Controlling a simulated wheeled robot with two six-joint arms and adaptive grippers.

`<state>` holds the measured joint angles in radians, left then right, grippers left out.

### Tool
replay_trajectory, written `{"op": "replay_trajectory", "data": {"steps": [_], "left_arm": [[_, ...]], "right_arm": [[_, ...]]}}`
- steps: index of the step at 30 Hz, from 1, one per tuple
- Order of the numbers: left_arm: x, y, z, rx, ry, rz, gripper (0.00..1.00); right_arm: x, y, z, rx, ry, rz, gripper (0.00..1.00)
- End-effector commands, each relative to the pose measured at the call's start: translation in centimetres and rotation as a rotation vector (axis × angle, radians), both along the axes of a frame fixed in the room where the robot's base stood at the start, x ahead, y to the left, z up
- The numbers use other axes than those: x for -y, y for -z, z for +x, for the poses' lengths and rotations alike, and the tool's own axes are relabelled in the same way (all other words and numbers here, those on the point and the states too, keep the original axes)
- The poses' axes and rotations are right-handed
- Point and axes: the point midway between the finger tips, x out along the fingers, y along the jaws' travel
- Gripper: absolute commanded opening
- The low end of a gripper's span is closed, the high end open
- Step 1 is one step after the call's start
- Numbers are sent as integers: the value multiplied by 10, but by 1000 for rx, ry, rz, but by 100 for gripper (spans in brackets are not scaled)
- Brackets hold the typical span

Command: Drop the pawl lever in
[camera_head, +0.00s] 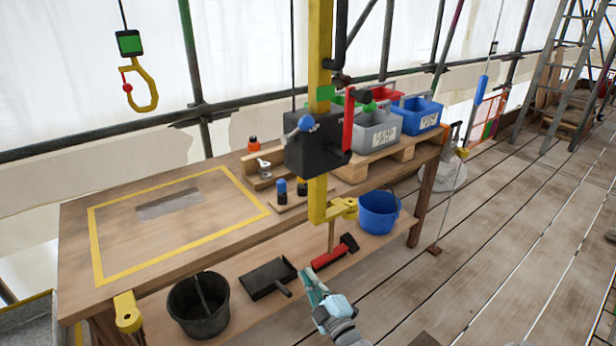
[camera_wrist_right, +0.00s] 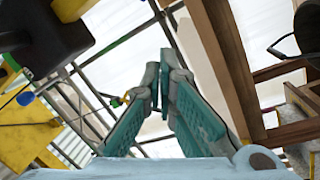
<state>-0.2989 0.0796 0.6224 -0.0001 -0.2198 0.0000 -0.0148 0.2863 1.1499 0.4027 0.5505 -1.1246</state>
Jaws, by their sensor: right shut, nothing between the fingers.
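A black winch box (camera_head: 318,143) is fixed to the yellow upright post (camera_head: 319,60). A short lever with a blue ball knob (camera_head: 304,124) sticks out of its front left. A red lever (camera_head: 348,123) stands upright at its right side. I cannot tell for certain which one is the pawl lever. In the right wrist view a black box (camera_wrist_right: 45,32) fills the upper left, with a blue ball (camera_wrist_right: 25,98) below it. My teal right gripper (camera_head: 308,280) is shut and empty, well below the box and apart from both levers. It also shows in the wrist view (camera_wrist_right: 160,78).
A wooden bench (camera_head: 80,215) stands behind and left of the post. Grey (camera_head: 376,130) and blue (camera_head: 418,115) bins sit on its pallet. A blue bucket (camera_head: 379,214), black bucket (camera_head: 198,308), dustpan (camera_head: 268,280) and red brush (camera_head: 333,254) are on the lower shelf. Plank floor is open at right.

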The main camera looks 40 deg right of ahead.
Motion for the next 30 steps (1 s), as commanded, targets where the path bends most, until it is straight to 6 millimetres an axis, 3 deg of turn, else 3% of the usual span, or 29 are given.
{"op": "replay_trajectory", "data": {"steps": [1, 3, 6, 9, 12, 22, 30], "left_arm": [[0, 5, 0, 0, 0, 0, 40], [0, 7, 0, 0, 0, 0, 40], [0, 9, -1, -1, 0, 1, 40], [0, 10, -1, -2, 0, 1, 40], [-1, 10, -1, -3, 0, 1, 40], [-1, 10, -2, -4, 0, 1, 40], [-1, 7, -2, -5, 0, 1, 40]], "right_arm": [[6, -50, 11, 140, 26, -98, 0], [14, -117, 14, 321, 92, -229, 0], [21, -185, 4, 510, 194, -356, 0], [25, -219, -6, 607, 265, -420, 0], [25, -229, -10, 635, 289, -439, 0], [26, -231, -7, 631, 287, -439, 0], [35, -262, 19, 631, 287, -438, 0]]}}
